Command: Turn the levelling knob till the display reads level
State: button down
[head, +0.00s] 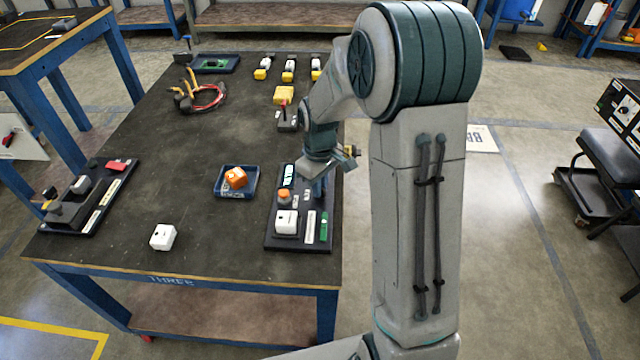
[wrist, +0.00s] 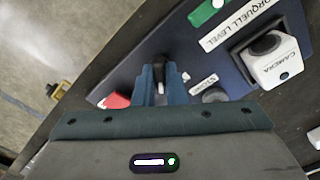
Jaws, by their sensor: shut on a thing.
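The levelling board (head: 270,243) lies at the right edge of the black table. Its small pale display (head: 289,170) shows in the head view, but its reading is too small to make out. My gripper (wrist: 160,88) points down at the board, with its blue fingers shut on a dark knob (wrist: 161,66) that has a white mark. The fingers hide part of the knob. In the head view my gripper (head: 321,188) is over the board's right side, and the knob is hidden there.
The board also carries a white camera block (wrist: 275,62), an orange-topped part (head: 284,196) and a green piece (head: 323,228). A blue tray (head: 222,192) with an orange block stands to its left. A loose white block (head: 162,237) lies near the front edge.

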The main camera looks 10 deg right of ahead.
jog(key=shift+m+p, duration=0.35)
jog(key=shift+m, duration=1.85)
jog(key=c, duration=1.5)
grip_release()
jog(key=shift+r, duration=0.1)
notch_tip(320, 180, up, 14)
jog(key=p, duration=0.2)
jog(key=shift+p, duration=0.4)
